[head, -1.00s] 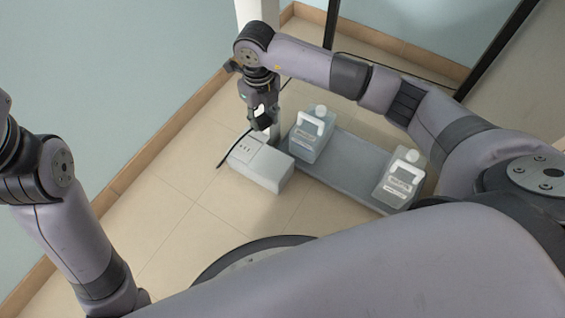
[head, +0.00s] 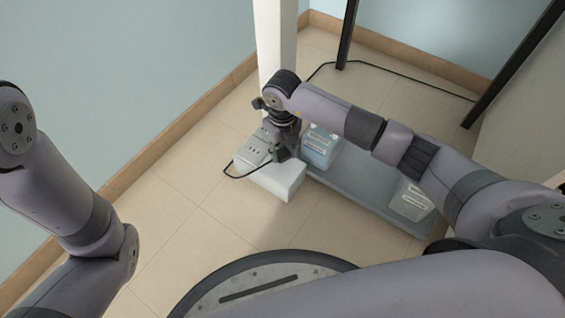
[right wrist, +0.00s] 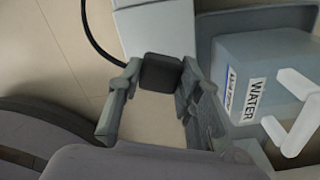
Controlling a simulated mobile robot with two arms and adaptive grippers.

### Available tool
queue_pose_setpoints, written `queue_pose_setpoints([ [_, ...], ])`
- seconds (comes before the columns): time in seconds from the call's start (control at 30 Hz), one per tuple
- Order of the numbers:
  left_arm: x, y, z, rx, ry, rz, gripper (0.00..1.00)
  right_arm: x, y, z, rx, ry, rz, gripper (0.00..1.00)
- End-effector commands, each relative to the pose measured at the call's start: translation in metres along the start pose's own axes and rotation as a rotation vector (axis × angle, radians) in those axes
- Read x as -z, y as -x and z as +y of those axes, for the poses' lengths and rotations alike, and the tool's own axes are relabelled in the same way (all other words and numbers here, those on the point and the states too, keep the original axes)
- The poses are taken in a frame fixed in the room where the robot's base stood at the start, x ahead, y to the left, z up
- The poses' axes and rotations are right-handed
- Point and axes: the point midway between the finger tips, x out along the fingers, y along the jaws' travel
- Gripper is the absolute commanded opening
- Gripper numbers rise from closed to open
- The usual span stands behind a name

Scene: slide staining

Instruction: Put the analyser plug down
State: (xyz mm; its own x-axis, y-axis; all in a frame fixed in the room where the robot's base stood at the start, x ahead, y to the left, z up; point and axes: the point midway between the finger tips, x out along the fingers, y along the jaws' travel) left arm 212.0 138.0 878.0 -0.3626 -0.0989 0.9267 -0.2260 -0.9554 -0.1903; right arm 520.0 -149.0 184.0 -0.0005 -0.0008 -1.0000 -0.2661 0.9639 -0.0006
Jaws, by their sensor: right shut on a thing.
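My right gripper (head: 284,152) reaches down beside the far right edge of a white box with a socket strip (head: 253,149) on top. In the right wrist view, my right gripper (right wrist: 158,78) is shut on a dark, block-shaped plug (right wrist: 161,72). The plug shows between the two fingers, close to the pale box (right wrist: 155,28); whether it touches the box I cannot tell. A black cable (head: 226,171) loops out at the box's left side and also shows in the wrist view (right wrist: 88,30). My left gripper is out of view; only its arm shows.
A grey tray (head: 368,192) on the floor holds two clear containers, one behind my right gripper (head: 319,147) and one at the right (head: 411,201). The nearer one in the wrist view is labelled WATER (right wrist: 262,75). A white post (head: 275,45) stands behind. Floor at left is free.

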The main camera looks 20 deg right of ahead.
Motion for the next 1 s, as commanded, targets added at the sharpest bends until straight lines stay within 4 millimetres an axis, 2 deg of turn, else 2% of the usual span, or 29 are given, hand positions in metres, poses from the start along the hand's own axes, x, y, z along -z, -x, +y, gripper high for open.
queue_pose_setpoints([
  [0.3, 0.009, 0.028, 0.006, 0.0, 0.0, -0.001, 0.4, 0.0, -0.043, 0.001, -0.001, 0.0, 0.001, 0.0],
  [0.57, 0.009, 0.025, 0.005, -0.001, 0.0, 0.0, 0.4, 0.0, -0.041, 0.0, -0.001, 0.001, 0.0, 0.0],
  [0.97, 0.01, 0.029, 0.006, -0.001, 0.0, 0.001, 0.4, 0.0, -0.053, 0.0, 0.0, 0.001, 0.001, 0.0],
  [1.0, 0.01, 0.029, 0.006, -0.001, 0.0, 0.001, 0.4, 0.0, -0.052, 0.0, 0.0, 0.001, 0.001, 0.35],
])
